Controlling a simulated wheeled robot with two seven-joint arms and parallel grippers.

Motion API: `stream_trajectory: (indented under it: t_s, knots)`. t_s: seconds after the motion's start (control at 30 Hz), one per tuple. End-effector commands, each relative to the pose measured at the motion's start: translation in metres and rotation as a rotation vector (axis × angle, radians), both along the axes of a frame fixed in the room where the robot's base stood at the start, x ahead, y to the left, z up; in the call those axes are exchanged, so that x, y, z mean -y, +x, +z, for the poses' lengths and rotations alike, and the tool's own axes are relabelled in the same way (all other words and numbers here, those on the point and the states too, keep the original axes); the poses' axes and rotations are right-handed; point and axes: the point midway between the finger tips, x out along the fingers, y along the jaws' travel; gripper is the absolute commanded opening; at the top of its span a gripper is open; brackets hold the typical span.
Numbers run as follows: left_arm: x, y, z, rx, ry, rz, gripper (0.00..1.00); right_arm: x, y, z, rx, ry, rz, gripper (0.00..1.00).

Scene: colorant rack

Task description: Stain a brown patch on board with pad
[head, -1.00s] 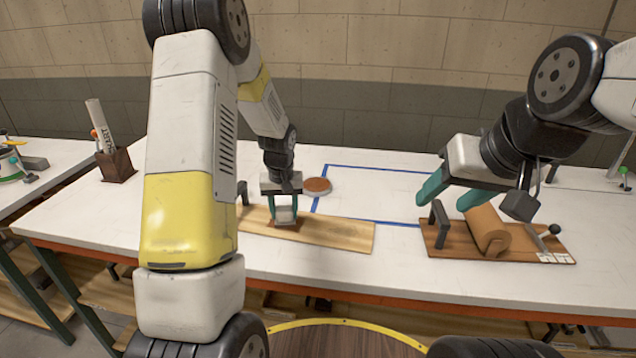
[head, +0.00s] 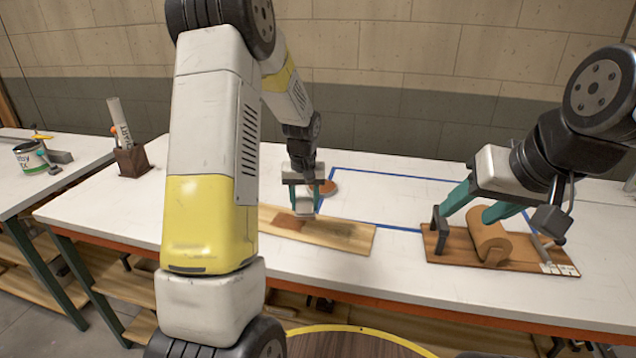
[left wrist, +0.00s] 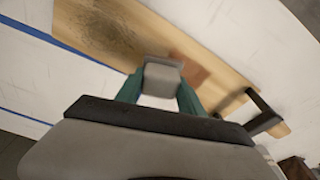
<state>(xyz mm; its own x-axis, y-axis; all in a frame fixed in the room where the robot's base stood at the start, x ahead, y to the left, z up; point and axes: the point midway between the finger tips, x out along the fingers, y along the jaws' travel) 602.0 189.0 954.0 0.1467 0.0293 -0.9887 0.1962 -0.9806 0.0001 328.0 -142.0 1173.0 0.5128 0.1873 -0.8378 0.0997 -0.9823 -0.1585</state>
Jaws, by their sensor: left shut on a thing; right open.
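A light wooden board (head: 335,243) lies near the table's front edge. It bears a reddish-brown patch (head: 288,221) left of its middle and a darker, greyish stain (head: 350,231) toward its right end. Both also show in the left wrist view, the patch (left wrist: 190,68) and the stain (left wrist: 108,32). My left gripper (head: 304,199) is shut on a pale grey pad (left wrist: 163,78). The pad appears raised near the board's far edge, beside the patch; its underside is hidden. My right gripper (head: 480,206) is open above the brown roll.
Blue tape (head: 385,175) outlines a clear area behind. A dark block holding a tube (head: 131,160) stands far left.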

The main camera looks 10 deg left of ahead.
Motion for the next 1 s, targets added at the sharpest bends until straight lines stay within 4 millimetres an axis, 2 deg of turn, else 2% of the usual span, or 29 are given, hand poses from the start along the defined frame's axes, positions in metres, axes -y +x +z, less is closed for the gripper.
stream_trajectory:
  t_s: [0.43, 1.0]
  knots:
    - [-0.002, -0.003, 0.038, 0.001, -0.001, 0.0, 0.13, 0.0, 0.0, 0.0, 0.0, 0.0, 0.0, 0.54]
    - [-0.002, -0.003, 0.04, 0.0, 0.0, 0.0, 0.13, 0.0, 0.0, 0.0, 0.0, 0.0, 0.0, 0.54]
